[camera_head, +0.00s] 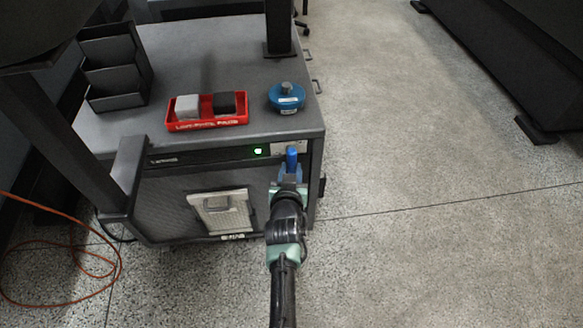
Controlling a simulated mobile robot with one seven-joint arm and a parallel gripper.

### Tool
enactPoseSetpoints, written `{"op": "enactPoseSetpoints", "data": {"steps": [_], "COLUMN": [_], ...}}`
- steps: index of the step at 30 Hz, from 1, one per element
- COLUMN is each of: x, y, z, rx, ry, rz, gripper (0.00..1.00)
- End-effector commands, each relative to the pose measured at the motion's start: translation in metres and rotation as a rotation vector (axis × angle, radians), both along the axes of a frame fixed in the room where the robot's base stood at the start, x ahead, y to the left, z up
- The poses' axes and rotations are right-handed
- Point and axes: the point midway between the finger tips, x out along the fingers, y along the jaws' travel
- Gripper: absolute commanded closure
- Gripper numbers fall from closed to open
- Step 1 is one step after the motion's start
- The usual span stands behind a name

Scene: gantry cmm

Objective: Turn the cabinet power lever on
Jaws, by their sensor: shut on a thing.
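The cabinet (180,160) is grey and stands at the left. The power lever (291,157) is blue and points upright on a light plate at the right end of the cabinet's front panel. A small green light (258,151) glows on the panel to its left. My gripper (290,173) reaches up from below and is shut on the lever, with one finger on each side. The lower part of the lever and much of its plate are hidden by my gripper.
On the cabinet top stand a red tray (207,123) with a light and a dark block, a round blue object (286,97) and a dark tiered rack (113,65). An orange cable (75,262) lies on the floor at left. Open floor (430,200) lies to the right.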

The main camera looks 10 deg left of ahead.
Motion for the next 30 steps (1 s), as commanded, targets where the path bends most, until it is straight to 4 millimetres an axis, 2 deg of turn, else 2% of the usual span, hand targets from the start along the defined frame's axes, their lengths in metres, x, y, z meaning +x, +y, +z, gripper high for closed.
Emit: {"op": "enactPoseSetpoints", "data": {"steps": [6,7,12,23,26,30], "x": [-0.001,-0.001,-0.001,-0.004,-0.013,-0.035], "y": [0.001,0.001,0.001,0.0,-0.001,-0.004], "z": [-0.001,-0.001,-0.001,0.002,0.007,0.017], "rx": [0.006,0.006,0.005,0.003,0.003,0.005], "ry": [0.004,0.004,0.003,0.001,0.002,0.004], "rz": [-0.002,-0.002,-0.001,0.0,0.0,-0.001], "gripper": [1.0,0.67,0.39,0.39,0.39,0.39]}}
